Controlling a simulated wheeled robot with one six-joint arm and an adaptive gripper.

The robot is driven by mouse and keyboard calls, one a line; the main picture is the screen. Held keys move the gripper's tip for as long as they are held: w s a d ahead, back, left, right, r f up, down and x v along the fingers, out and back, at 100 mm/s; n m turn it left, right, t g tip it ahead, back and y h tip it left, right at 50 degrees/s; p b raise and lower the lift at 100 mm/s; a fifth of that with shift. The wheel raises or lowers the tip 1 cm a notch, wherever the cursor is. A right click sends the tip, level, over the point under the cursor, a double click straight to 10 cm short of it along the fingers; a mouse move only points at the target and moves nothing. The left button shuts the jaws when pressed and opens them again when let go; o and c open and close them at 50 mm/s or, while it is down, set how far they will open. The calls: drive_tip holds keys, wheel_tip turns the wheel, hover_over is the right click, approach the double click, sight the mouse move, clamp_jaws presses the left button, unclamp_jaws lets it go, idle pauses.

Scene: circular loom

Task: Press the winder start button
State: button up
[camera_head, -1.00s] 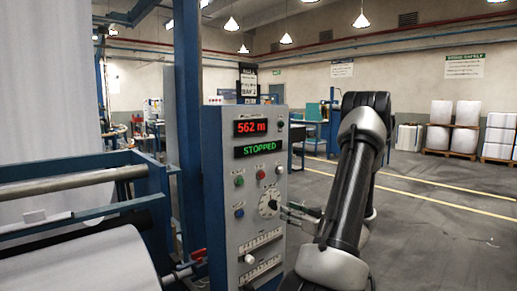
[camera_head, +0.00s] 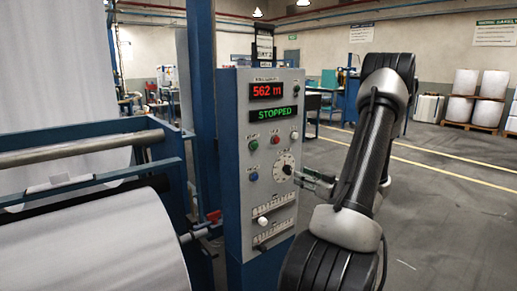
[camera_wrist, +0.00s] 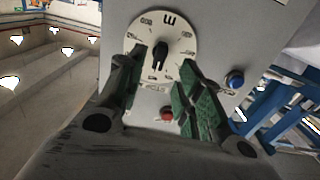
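The grey control panel (camera_head: 233,150) shows 562 m in red and STOPPED in green. On its face are a green button (camera_head: 253,145), a red button (camera_head: 275,139), a white button or knob (camera_head: 294,135) and a blue button (camera_head: 253,177); their labels are too small to read. My gripper (camera_head: 305,177) is beside the white dial (camera_head: 285,160). In the wrist view my gripper (camera_wrist: 165,85) is open, its green-padded fingers apart before the dial (camera_wrist: 184,46). The red button (camera_wrist: 167,113) shows between the fingers, the blue button (camera_wrist: 234,79) to the right. The green button is not visible there.
White fabric roll (camera_head: 100,245) and blue loom frame (camera_head: 200,80) stand left of the panel. The floor (camera_head: 450,220) at right is open, with wrapped rolls (camera_head: 490,95) far back.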

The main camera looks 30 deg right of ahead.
idle(0.3)
clamp_jaws()
idle(1.2)
